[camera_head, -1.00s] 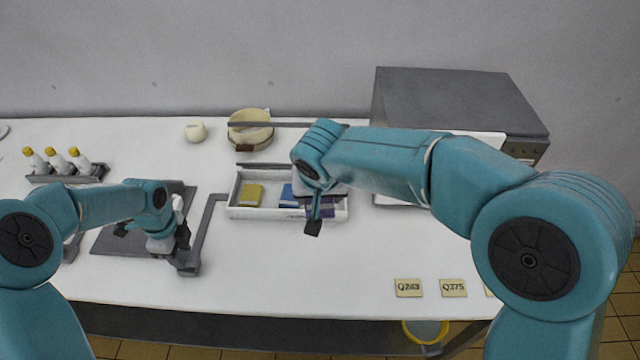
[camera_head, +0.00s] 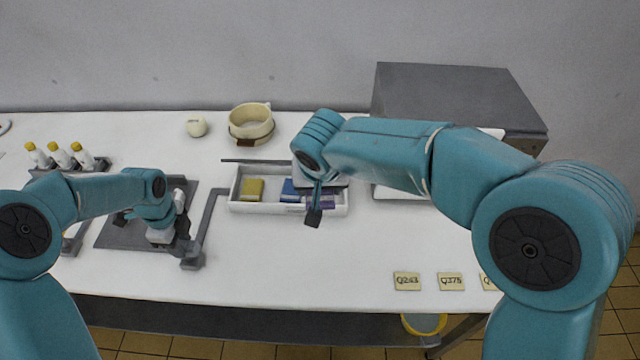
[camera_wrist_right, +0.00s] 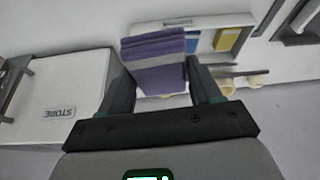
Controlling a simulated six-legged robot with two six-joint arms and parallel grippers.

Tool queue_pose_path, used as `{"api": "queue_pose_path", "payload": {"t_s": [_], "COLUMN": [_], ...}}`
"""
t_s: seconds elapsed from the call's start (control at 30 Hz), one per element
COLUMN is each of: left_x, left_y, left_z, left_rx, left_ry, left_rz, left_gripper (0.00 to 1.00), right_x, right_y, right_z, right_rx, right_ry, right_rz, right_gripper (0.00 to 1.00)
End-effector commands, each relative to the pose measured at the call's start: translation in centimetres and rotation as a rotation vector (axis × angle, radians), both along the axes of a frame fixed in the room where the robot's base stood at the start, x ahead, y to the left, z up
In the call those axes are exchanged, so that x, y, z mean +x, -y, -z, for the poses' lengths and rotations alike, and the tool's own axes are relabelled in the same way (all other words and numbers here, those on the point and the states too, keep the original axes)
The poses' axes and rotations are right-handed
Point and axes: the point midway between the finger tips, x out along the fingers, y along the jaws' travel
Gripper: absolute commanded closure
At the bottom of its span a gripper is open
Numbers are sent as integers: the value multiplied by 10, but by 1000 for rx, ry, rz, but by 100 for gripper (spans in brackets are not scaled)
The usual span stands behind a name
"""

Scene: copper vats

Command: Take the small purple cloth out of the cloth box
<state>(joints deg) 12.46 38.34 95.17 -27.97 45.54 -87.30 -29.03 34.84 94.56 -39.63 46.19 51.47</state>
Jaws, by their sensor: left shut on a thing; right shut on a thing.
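The small purple cloth (camera_wrist_right: 155,62) is a folded, striped block between the fingers of my right gripper (camera_wrist_right: 160,78) in the right wrist view. In the head view the purple cloth (camera_head: 324,202) shows at the right end of the white cloth box (camera_head: 265,209), partly hidden by my right gripper (camera_head: 314,208). I cannot tell whether it is clear of the box. A yellow cloth (camera_head: 252,190) and a blue cloth (camera_head: 291,188) are in the box. My left gripper (camera_head: 182,247) is shut at the near end of a grey bent bar (camera_head: 205,225) beside the box.
A grey plate (camera_head: 122,234) lies under my left arm. Several yellow-capped bottles (camera_head: 61,156) stand at the left. A grey case (camera_head: 450,98) is at the right. Label tags (camera_head: 407,281) lie in front.

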Motion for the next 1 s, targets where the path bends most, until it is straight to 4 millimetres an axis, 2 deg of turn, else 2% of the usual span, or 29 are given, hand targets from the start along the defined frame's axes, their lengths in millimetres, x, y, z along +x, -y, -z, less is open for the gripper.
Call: {"api": "queue_pose_path", "payload": {"t_s": [0.23, 0.27, 0.3, 0.33, 0.67, 0.77, 1.0], "left_x": [-1, -1, -1, -1, 0, 1, 1], "left_y": [0, 0, 0, 0, 0, -1, 0], "left_z": [0, 0, 0, 0, -4, -16, -70], "left_rx": [0, 0, 0, 0, 0, 2, 1], "left_ry": [-3, -3, -3, -3, 0, 4, 6], "left_rz": [0, 0, 0, 0, 0, 0, 0], "left_gripper": [95, 55, 42, 35, 35, 35, 35], "right_x": [0, 0, 0, 0, 0, 0, 0], "right_y": [0, 0, 0, 0, 0, 0, 0], "right_z": [0, 0, 0, 0, 0, 2, 7], "right_rx": [0, 0, 0, 0, 0, 0, 0], "right_ry": [0, 0, 0, 0, 0, 0, 0], "right_rz": [0, 0, 0, 0, 0, 0, 0], "right_gripper": [67, 67, 67, 67, 67, 67, 67]}}
